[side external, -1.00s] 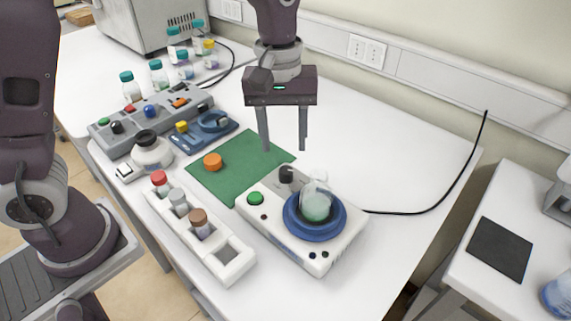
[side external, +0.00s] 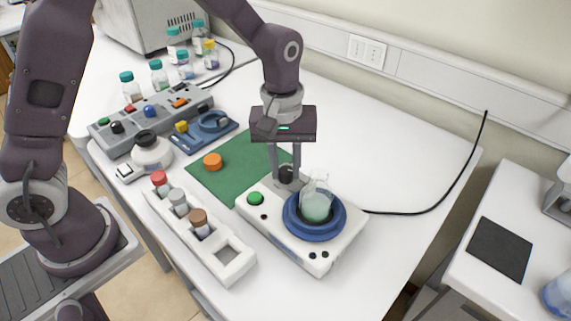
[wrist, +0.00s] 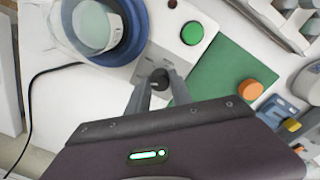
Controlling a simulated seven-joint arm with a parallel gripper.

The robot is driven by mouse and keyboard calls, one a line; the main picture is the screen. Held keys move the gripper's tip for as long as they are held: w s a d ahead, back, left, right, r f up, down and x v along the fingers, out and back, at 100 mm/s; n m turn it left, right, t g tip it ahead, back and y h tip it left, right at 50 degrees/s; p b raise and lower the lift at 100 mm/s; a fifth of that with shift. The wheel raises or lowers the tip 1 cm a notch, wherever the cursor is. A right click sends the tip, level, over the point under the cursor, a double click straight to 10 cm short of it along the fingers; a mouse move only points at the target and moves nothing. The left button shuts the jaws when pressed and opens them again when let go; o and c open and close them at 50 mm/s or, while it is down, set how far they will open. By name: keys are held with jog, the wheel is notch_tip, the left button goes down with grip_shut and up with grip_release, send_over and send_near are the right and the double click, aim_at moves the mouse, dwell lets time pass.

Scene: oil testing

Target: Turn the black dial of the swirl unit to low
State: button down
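The swirl unit (side external: 270,228) is a white box with a green button (side external: 255,198), a blue round platform and a glass flask (side external: 316,205) of pale green liquid on it. Its black dial (side external: 286,173) stands at the back corner; it also shows in the wrist view (wrist: 159,78). My gripper (side external: 286,172) points down over the dial, with one finger on each side of it. The fingers are drawn in close and appear to be shut on the dial. The dial's pointer and markings are too small or hidden to read.
A green mat (side external: 238,160) with an orange cap (side external: 212,161) lies beside the unit. A white rack (side external: 232,262) of capped vials stands in front, left. A grey panel (side external: 150,118) and a blue device (side external: 206,127) stand farther left.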

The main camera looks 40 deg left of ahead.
aim_at(284, 169)
dwell(0.3)
jog(key=m, duration=1.1)
jog(key=shift+a+m, duration=0.1)
jog(key=shift+m, duration=0.2)
dwell(0.3)
jog(key=c, duration=1.1)
grip_release()
jog(key=shift+c, duration=0.2)
notch_tip(284, 169, up, 7)
jog(key=shift+a+r, duration=0.1)
jog(key=shift+a, duration=0.05)
